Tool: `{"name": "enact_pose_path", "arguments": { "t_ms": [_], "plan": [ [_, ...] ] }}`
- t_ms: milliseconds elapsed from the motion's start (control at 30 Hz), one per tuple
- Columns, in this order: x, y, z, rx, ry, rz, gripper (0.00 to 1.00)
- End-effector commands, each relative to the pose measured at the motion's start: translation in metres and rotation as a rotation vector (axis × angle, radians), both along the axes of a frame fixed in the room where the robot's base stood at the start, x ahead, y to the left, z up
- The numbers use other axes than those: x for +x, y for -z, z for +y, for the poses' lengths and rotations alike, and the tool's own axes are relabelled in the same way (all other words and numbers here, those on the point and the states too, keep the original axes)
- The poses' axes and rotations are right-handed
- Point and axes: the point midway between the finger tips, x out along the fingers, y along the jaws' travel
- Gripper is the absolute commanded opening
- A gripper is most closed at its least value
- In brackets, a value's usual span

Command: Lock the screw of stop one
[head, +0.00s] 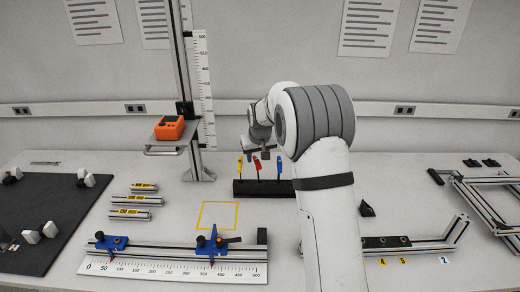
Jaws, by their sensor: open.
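Two blue stops sit on a metal rail (165,247) with a white ruler (170,270) along its front. The left stop (113,243) is near the 50 mark and has a small dark knob (100,236). The right stop (211,246) is farther along, with a dark handle (229,240) on its right side. No label tells which is stop one, and I cannot tell how tight either screw is. My gripper (258,153) is open, above and behind the pen holder, apart from both stops. Its fingers are small and partly unclear here.
A black holder (250,189) with yellow, red and blue markers stands behind the rail. A yellow square outline (218,202) is free. Metal bars (133,200) lie at left. An upright height gauge (196,160) carries an orange device (170,128). Frames (490,205) stand at right.

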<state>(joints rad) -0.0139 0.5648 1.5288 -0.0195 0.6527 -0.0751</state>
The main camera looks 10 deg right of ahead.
Motion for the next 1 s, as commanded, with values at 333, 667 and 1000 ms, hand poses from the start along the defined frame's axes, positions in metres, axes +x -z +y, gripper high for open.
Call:
{"name": "enact_pose_path", "arguments": {
  "t_ms": [333, 667, 1000],
  "plan": [
    [0.016, 0.038, 0.000, 0.000, 0.000, 0.001, 0.43],
    [0.017, 0.041, 0.001, 0.000, -0.001, 0.000, 0.43],
    [0.017, 0.041, 0.001, 0.001, -0.001, 0.000, 0.15]
  ]
}}
